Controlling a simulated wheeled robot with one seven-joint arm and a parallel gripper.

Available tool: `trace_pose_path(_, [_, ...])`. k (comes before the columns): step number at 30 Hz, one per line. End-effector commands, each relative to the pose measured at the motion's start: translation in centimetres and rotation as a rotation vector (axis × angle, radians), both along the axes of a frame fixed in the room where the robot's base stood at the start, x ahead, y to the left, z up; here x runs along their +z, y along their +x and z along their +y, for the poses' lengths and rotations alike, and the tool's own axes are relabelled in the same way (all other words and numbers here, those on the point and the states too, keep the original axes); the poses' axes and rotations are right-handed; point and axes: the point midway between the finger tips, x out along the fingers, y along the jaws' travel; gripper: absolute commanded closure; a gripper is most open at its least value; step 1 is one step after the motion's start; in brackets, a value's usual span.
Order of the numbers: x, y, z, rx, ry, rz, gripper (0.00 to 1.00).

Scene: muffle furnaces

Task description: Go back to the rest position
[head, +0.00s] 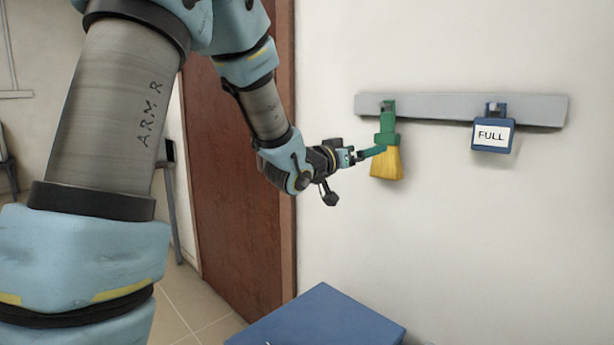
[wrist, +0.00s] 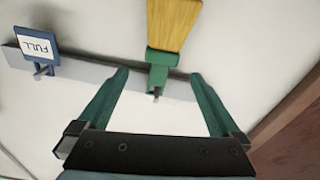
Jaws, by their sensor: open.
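My gripper (head: 371,153) is at the end of my outstretched arm, in front of the wall rack. In the wrist view my gripper (wrist: 162,80) has its two green fingers spread wide with nothing held between them. A brush (head: 387,160) with a green handle and yellow bristles hangs from the rack, just beyond the fingertips. In the wrist view the brush (wrist: 170,30) appears upside down, its green handle lying between the finger directions. Whether a fingertip touches it is unclear in the head view, where they overlap.
A grey rail (head: 540,108) on the white wall carries the brush and a blue tag marked FULL (head: 493,137) to its right. A blue box-like top (head: 320,322) stands below. A brown door (head: 235,190) is behind my arm. The wall right of the tag is clear.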

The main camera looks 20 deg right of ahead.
Motion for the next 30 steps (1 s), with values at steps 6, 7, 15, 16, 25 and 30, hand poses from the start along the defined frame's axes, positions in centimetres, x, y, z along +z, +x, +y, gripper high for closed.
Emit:
trace_pose_path(6, [-2.2, 2.0, 3.2, 0.105, 0.093, 0.049, 0.0])
trace_pose_path(7, [-2.9, 2.6, 4.3, 0.141, 0.127, 0.068, 0.0])
trace_pose_path(15, [-12.7, 4.0, 20.4, 0.503, 0.517, 0.395, 0.0])
trace_pose_path(16, [-13.8, 3.4, 22.2, 0.536, 0.557, 0.443, 0.0])
trace_pose_path(25, [-21.2, -8.1, 36.0, 0.689, 0.86, 0.977, 0.0])
trace_pose_path(30, [-22.4, -13.2, 38.3, 0.678, 0.918, 1.165, 0.0])
